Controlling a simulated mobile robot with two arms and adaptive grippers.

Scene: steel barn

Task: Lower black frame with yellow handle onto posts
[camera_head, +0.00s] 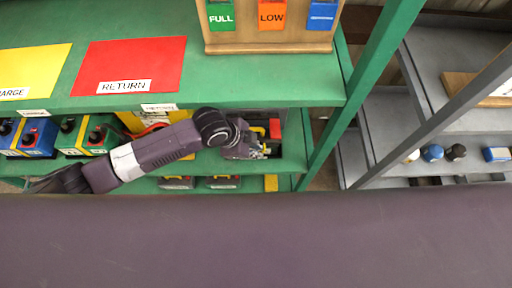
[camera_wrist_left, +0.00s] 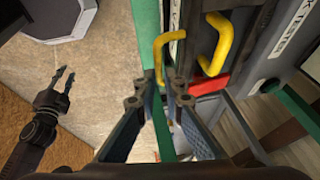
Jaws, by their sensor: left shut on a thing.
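My left gripper (camera_head: 258,147) reaches in between the green shelves in the head view. In the left wrist view its two fingers (camera_wrist_left: 171,92) are closed around the lower end of a yellow handle (camera_wrist_left: 160,58). This handle joins a dark frame (camera_wrist_left: 178,18). A second yellow handle (camera_wrist_left: 222,45) stands just to the right, with a red part (camera_wrist_left: 208,85) below it. I cannot make out the posts, or whether the frame touches them. My right gripper (camera_wrist_left: 63,76) shows at the left of the wrist view, with its prongs apart and nothing between them.
The green shelf (camera_head: 250,80) lies above my left gripper, and its upright (camera_head: 325,140) stands close on the right. Several yellow-and-green and blue units (camera_head: 37,138) stand left on the lower shelf. A red RETURN sheet (camera_head: 130,62) lies above. A grey rack (camera_head: 385,125) stands farther right.

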